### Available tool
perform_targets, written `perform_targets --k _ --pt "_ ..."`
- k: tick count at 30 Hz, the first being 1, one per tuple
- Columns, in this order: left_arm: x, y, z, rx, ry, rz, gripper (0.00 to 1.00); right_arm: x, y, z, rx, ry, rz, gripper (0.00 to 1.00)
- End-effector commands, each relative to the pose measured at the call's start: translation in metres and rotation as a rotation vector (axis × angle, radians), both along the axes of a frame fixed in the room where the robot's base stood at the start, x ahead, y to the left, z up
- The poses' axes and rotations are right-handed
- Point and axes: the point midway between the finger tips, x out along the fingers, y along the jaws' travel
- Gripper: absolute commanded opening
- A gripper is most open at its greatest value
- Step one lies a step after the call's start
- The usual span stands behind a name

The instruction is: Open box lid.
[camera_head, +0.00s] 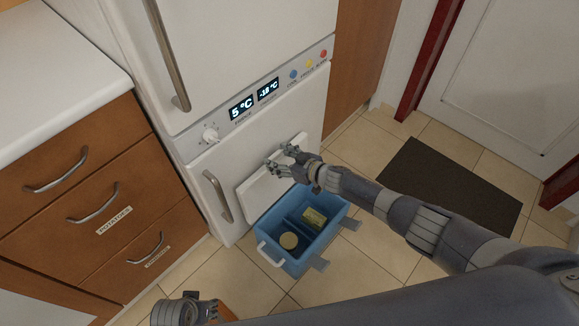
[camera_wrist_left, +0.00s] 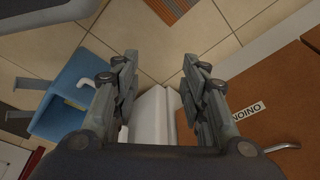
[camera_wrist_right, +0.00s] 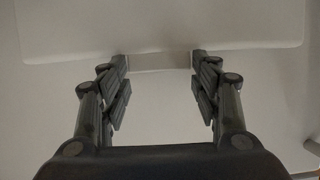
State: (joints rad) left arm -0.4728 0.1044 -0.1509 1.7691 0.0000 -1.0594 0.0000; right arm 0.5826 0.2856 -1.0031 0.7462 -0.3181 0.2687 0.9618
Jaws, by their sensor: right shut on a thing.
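The blue box (camera_head: 318,243) stands on the floor in front of the fridge. Its white lid (camera_head: 262,191) is raised steeply at the back, close to the fridge's lower door, and the box's inside shows. A yellow-green packet (camera_head: 314,217) and a round tan item (camera_head: 289,240) lie inside. My right gripper (camera_head: 284,160) is at the lid's upper edge. In the right wrist view its fingers (camera_wrist_right: 160,64) are at both ends of a pale strip at the lid's edge, shut on it. My left gripper (camera_head: 212,308) is open and empty, low at the front; its fingers (camera_wrist_left: 158,80) are apart.
The white fridge (camera_head: 262,125) stands directly behind the box. Wooden drawers (camera_head: 90,200) with metal handles are at the left. A dark mat (camera_head: 450,185) lies on the tiles at the right, before a white door (camera_head: 510,70).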

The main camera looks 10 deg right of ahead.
Motion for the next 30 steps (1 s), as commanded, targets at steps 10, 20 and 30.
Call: perform_targets --k 10,20,30 --pt "0.005 0.000 0.019 0.000 -0.008 0.002 0.40 0.008 0.010 -0.004 0.000 0.005 0.003 0.27" --pt "0.005 0.000 0.019 0.000 -0.009 0.002 0.40 0.008 0.009 -0.004 -0.001 0.004 0.001 0.78" --pt "0.006 0.000 0.019 0.000 -0.010 0.002 0.40 0.007 0.007 -0.003 -0.001 0.004 0.001 0.78"
